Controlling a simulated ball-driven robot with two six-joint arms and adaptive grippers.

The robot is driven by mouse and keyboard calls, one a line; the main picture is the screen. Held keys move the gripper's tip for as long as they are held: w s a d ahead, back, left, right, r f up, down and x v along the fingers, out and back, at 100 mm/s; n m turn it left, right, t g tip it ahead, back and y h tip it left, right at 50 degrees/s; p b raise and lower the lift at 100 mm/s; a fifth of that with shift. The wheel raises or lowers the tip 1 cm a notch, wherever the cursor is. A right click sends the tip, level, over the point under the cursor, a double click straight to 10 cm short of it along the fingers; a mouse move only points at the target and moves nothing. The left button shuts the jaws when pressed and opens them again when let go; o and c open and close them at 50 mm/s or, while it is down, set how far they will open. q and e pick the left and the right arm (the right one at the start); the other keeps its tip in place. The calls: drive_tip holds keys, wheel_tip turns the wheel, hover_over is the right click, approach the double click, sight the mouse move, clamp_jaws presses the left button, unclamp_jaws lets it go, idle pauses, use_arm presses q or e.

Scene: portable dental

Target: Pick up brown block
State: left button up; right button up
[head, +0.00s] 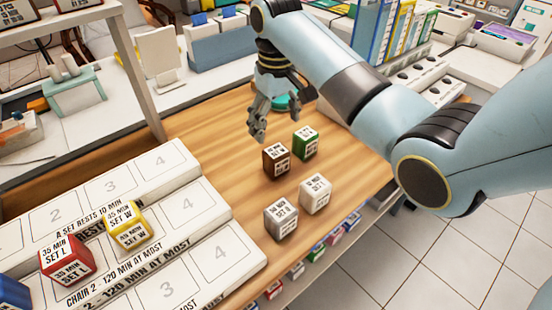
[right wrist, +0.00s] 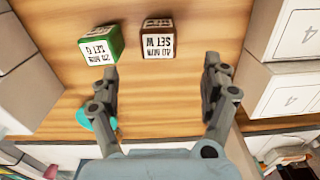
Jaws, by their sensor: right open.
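The brown block (head: 276,160) stands on the wooden table, with white labels on its faces. It also shows in the right wrist view (right wrist: 157,41), ahead of the fingertips and within the gap between them. My right gripper (head: 268,122) is open and empty, just behind and above the brown block, apart from it. In the right wrist view its two fingers (right wrist: 161,70) are spread wide. My left gripper is not in view.
A green block (head: 306,143) stands close beside the brown one. A white block (head: 315,193) and a grey block (head: 281,222) stand nearer. White numbered trays (head: 205,240) at left carry red (head: 67,260) and yellow (head: 127,226) blocks. A teal round object (head: 287,103) is behind my gripper.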

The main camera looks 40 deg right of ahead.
sight(276, 151)
drive_tip(key=shift+w, duration=0.25)
wheel_tip(276, 151, down, 10)
drive_tip(key=shift+s+d+f, duration=0.1)
drive_tip(key=shift+d, duration=0.05)
drive_tip(key=c, duration=1.3)
